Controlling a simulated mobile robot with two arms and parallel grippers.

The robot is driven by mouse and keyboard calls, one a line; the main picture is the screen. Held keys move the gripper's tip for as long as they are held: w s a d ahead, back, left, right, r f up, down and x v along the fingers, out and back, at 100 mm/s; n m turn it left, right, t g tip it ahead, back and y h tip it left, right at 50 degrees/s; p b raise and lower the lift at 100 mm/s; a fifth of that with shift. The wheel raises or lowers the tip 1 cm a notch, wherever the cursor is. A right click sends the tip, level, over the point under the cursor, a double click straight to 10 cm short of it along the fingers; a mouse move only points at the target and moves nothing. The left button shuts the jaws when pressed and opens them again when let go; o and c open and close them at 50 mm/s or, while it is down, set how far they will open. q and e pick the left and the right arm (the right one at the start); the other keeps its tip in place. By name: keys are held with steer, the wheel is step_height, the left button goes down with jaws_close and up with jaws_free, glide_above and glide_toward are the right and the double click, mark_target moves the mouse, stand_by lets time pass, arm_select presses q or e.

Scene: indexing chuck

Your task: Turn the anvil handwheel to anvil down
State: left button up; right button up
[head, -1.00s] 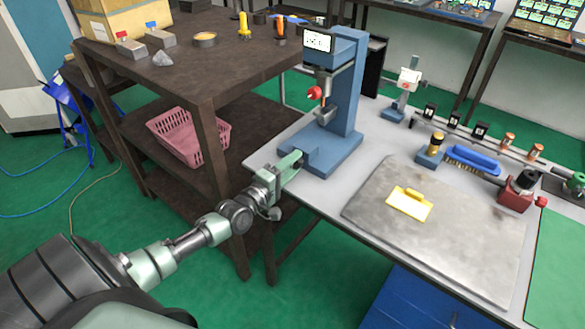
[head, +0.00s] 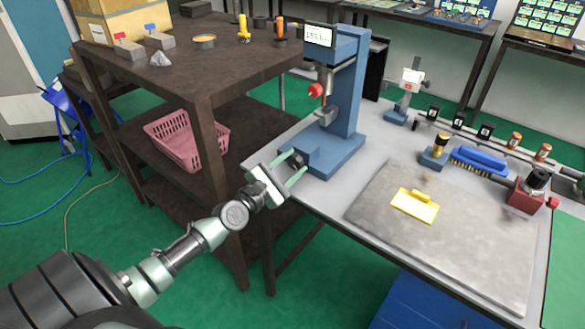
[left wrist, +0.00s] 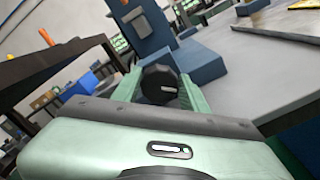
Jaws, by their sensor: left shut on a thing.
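The anvil handwheel is a black knob (head: 297,159) low on the left front of the blue bench stand (head: 345,95). It shows more clearly in the left wrist view (left wrist: 158,80), with a short white mark on its face. My left gripper (head: 299,163) has its two pale green fingers on either side of the knob and is shut on it. In the left wrist view the fingers (left wrist: 158,88) flank the knob. The stand has a small display (head: 319,36) and a red knob (head: 315,90); the display's digits are too small to read. My right gripper is not in view.
A dark shelf unit (head: 205,85) with a pink basket (head: 180,140) stands close left of my left arm. On the bench are a grey plate (head: 450,235) with a yellow piece (head: 414,206), a blue brush (head: 480,160) and a red block (head: 525,195).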

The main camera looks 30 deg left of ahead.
arm_select(q)
steer(key=shift+f+n, duration=0.1)
steer(key=shift+n, duration=0.9)
steer(key=n, duration=0.2)
steer(key=shift+n, duration=0.4)
steer(key=n+p, duration=0.1)
steer(key=n, duration=0.1)
steer(key=shift+a+n, duration=0.1)
steer(key=shift+n, duration=0.2)
steer(key=n+p, duration=0.2)
steer(key=shift+r+n, duration=0.2)
steer(key=shift+n, duration=0.2)
steer(key=n+p, duration=0.3)
steer(key=n, duration=0.1)
steer(key=shift+a+n+p, duration=0.15)
steer(key=shift+n+p, duration=0.15)
steer(key=n+p, duration=0.3)
steer(key=n, duration=0.1)
steer(key=n+p, duration=0.1)
steer(key=n, duration=0.1)
steer(key=n+p, duration=0.2)
steer(key=shift+a+f+n, duration=0.1)
steer(key=shift+f+n, duration=0.1)
steer(key=shift+n, duration=0.1)
steer(key=shift+f+n+p, duration=0.15)
steer(key=shift+n+p, duration=0.65)
steer(key=shift+n, duration=0.4)
